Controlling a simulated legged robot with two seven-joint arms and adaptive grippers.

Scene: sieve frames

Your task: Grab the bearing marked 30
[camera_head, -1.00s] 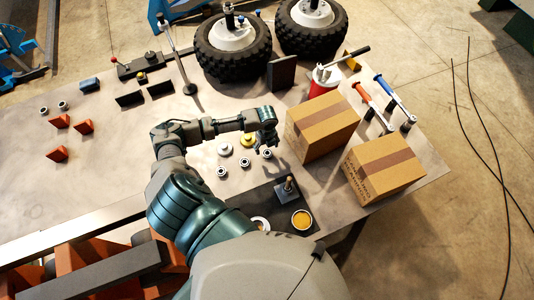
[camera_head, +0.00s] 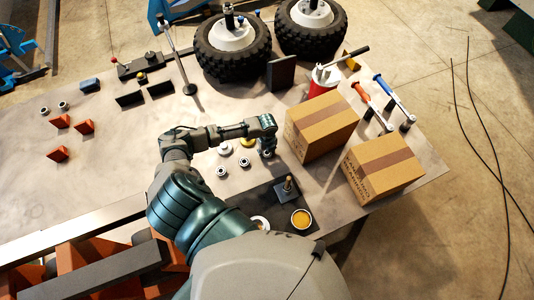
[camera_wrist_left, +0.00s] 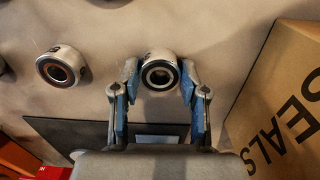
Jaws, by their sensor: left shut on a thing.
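My left gripper (camera_head: 267,150) is at the bearings on the table, just left of the nearer-to-the-back cardboard box. In the left wrist view its two blue-padded fingers are shut on a small ring-shaped metal bearing (camera_wrist_left: 160,72) with a dark bore. The bearing sits between the fingertips, and I cannot read any number on it. Another bearing (camera_wrist_left: 61,67) lies to its left in the wrist view. In the head view two loose bearings (camera_head: 244,162) and (camera_head: 222,172) lie left of the gripper. My right gripper is not in view.
Two cardboard boxes (camera_head: 322,125) and (camera_head: 384,168) stand close on the right. A dark mat (camera_head: 262,197) with a post and a yellow-filled tin (camera_head: 301,219) lies in front. A yellow round part (camera_head: 247,142) lies behind the bearings. The left tabletop has bare room.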

